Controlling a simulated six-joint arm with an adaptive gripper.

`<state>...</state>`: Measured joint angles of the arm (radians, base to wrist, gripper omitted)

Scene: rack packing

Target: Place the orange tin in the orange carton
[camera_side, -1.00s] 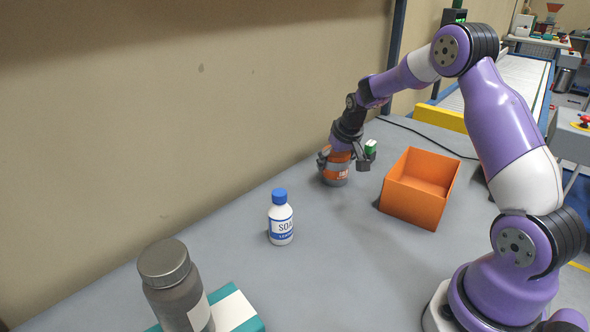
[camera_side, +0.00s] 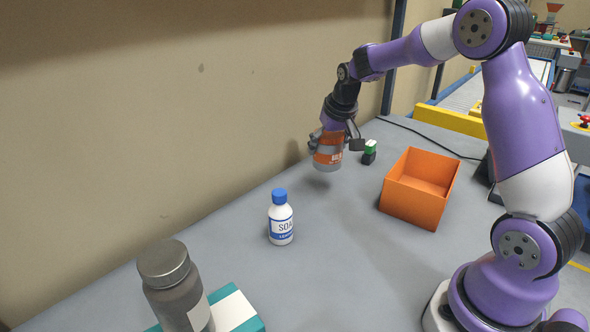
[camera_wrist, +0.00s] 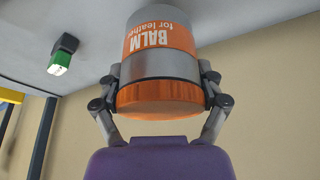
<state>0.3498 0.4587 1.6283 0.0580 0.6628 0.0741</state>
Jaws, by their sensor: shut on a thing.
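The orange tin (camera_side: 328,150) is grey and orange, and its label reads "BALM for leather" in the wrist view (camera_wrist: 160,45). My gripper (camera_side: 333,141) is shut on the tin, with a finger on each side of it in the wrist view (camera_wrist: 160,88). The tin is held upright, a little above the table. The orange carton (camera_side: 411,203) is an open-topped box standing on the table to the right of the tin. The part of its inside that shows is empty.
A white soap bottle (camera_side: 281,222) with a blue cap stands in front of the tin. A grey jar (camera_side: 176,287) and a teal-and-white box (camera_side: 236,309) are at the front left. A small green-and-black object (camera_side: 369,152) sits near the gripper. The wall (camera_side: 180,130) runs behind.

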